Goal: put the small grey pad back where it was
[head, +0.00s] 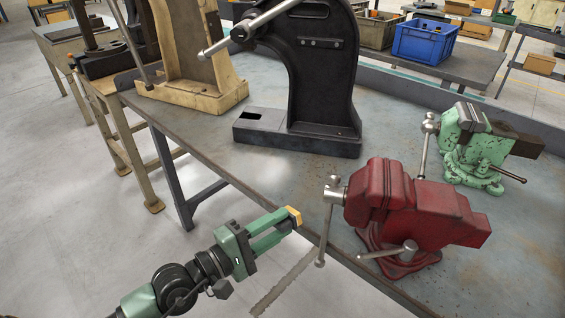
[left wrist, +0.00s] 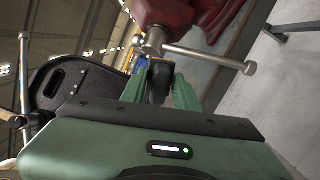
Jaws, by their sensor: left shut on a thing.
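My left gripper (head: 291,217) is in front of the near edge of the workbench, left of the red vise. Its green fingers point to the upper right, with a yellow-orange piece at the tips. In the left wrist view its fingers close on a small dark piece (left wrist: 158,82), apparently the small grey pad; its shape is mostly hidden. The pad cannot be made out in the head view. A black arbor press (head: 322,80) stands upright on the bench, apart from the gripper. Its base (head: 300,138) has a dark rectangular slot. My right gripper is out of view.
The red vise (head: 415,208) is close to my left gripper, its handle bar (head: 325,225) hanging at the bench edge. A green vise (head: 470,140) stands behind it. A blue crate (head: 425,42) stands farther back.

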